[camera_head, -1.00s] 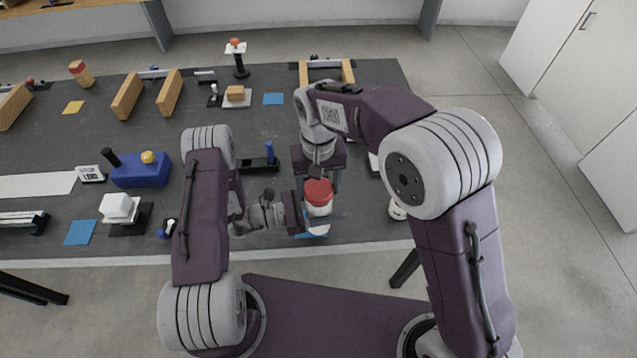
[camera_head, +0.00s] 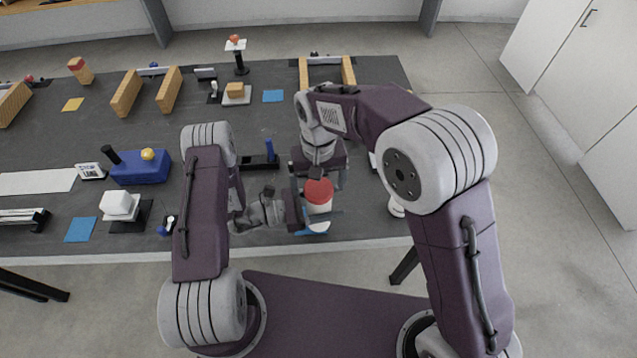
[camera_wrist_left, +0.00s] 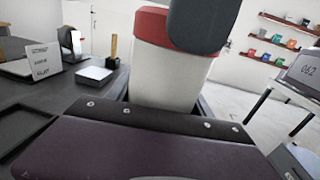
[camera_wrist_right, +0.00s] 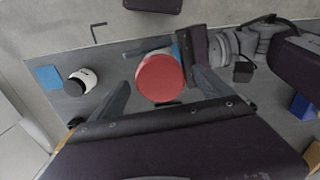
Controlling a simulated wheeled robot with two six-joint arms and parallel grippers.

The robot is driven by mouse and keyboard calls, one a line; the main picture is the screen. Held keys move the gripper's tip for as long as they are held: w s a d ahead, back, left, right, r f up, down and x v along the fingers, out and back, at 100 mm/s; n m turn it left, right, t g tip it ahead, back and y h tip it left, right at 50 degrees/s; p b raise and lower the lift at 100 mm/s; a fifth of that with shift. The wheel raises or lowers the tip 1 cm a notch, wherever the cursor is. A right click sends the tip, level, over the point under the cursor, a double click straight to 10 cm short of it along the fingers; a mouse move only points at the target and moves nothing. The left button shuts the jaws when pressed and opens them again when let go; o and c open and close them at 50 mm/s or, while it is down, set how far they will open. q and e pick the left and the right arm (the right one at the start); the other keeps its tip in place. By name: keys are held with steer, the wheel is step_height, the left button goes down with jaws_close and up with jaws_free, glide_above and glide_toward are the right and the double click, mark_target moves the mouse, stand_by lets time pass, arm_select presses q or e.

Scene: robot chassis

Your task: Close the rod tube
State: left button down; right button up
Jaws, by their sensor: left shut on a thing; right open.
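The rod tube has a white body (camera_head: 318,208) and a red cap (camera_head: 318,190) on its top end, seen near the table's front edge in the head view. My left gripper (camera_head: 306,212) is shut on the white body from the left and holds the tube about upright. The left wrist view shows the white body (camera_wrist_left: 165,75) close up, with the red cap (camera_wrist_left: 150,22) on top and a dark finger in front of it. My right gripper (camera_wrist_right: 162,80) is open, its fingers apart on either side of the round red cap top (camera_wrist_right: 160,78). Finger contact with the cap cannot be told.
A blue block (camera_head: 140,170) with a yellow ball and a white block (camera_head: 118,205) on a dark stand are on the table (camera_head: 250,190) to the left. A small white round thing (camera_head: 397,208) stands right of the tube. Wooden pieces line the back.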

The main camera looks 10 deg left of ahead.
steer(key=shift+r, duration=0.1)
step_height(320, 180, up, 12)
stand_by(0.4)
stand_by(0.3)
steer(key=d+f+m, duration=0.1)
steer(key=d+f, duration=0.4)
steer(key=d, duration=0.3)
steer(key=d+f+m, duration=0.1)
steer(key=d+f, duration=0.3)
steer(key=d, duration=0.4)
steer(key=s+d+f+m+t, duration=0.1)
steer(key=s+d+f+m, duration=0.1)
steer(key=s+d+f, duration=0.3)
steer(key=s+d, duration=0.4)
steer(key=shift+s+f, duration=0.3)
steer(key=shift+f, duration=0.1)
